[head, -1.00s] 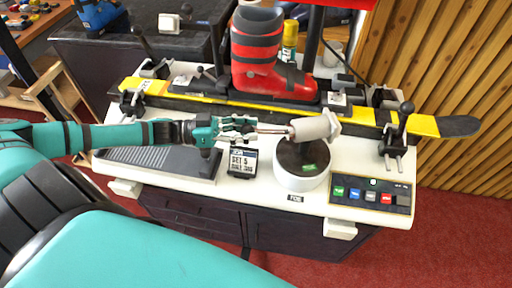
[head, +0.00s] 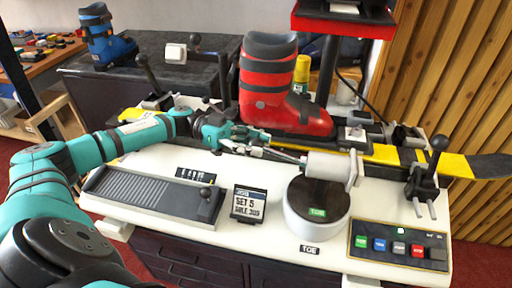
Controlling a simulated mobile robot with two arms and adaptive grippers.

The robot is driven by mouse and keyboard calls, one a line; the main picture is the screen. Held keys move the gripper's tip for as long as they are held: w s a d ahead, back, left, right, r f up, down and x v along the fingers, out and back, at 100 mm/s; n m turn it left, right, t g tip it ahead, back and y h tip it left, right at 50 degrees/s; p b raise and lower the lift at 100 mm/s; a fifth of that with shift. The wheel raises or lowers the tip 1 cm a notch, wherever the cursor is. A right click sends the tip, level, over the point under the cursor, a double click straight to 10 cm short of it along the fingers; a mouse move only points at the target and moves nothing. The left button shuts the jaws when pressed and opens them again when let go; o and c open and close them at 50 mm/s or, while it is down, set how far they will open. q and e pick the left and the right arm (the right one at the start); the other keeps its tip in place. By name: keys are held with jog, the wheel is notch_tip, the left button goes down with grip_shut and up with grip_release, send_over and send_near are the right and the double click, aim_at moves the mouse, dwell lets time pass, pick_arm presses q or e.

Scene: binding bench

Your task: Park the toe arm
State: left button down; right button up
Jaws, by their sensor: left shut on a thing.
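The toe arm (head: 331,166) has a white cylinder with a flange at its right end and a thin metal rod pointing left. It lies across the top of a round white base (head: 316,228) with a dark top and a green tag; a "TOE" label is on the bench in front. My left gripper (head: 272,150) reaches in from the left and is shut on the rod, left of the cylinder. The exact contact between fingers and rod is small and hard to make out. My right gripper is not in view.
A red boot (head: 278,90) stands behind on a yellow and black ski (head: 385,154). A lever clamp (head: 428,175) and button panel (head: 398,246) are at the right. A "SET 5" sign (head: 248,205) and grey ramp (head: 150,196) are at the left front.

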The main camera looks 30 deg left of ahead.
pick_arm(q)
jog(key=shift+w+a+r, duration=0.1)
jog(key=shift+a, duration=0.05)
jog(key=c, duration=1.4)
grip_release()
jog(key=o, duration=0.5)
jog(key=shift+a, duration=0.1)
jog(key=a, duration=0.4)
jog(key=s+a, duration=0.1)
jog(key=a, duration=0.6)
jog(key=shift+s+a, duration=0.35)
